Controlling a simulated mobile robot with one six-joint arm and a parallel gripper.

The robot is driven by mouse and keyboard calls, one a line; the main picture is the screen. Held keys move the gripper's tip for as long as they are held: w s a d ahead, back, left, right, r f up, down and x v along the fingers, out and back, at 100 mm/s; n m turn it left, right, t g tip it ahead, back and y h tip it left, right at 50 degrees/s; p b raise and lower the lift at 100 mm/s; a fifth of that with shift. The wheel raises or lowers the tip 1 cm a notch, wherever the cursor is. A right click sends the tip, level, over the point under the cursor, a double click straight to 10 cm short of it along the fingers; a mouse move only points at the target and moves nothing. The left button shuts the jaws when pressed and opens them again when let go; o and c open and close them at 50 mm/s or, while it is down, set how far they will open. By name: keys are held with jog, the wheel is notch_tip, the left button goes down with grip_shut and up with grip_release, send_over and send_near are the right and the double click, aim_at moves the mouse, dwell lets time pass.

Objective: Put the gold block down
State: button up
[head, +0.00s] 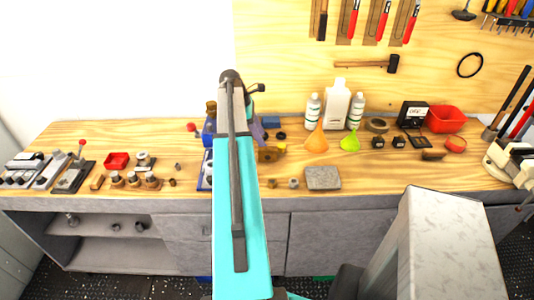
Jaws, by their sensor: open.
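The turquoise upper link of my arm rises through the middle of the head view and covers part of the workbench. My gripper cannot be made out; the far part of my arm is mostly hidden behind that link. A small yellow-gold patch (281,146) shows on the bench just right of the arm, beside a brown piece (268,154). It may be the gold block, but it is too small and too partly covered to be sure. Whether anything touches it cannot be told.
The wooden workbench (400,178) holds an orange funnel (316,140), a green funnel (350,141), white bottles (336,104), a grey slab (322,178) and a red bin (445,119). Metal parts and a red tray (116,161) stand left. Bare wood shows along the front right.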

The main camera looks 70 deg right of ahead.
aim_at(267, 148)
jog(key=shift+x, duration=0.8)
jog(key=shift+p+x, duration=1.4)
jog(key=shift+x, duration=1.15)
jog(key=shift+w, duration=0.1)
grip_shut()
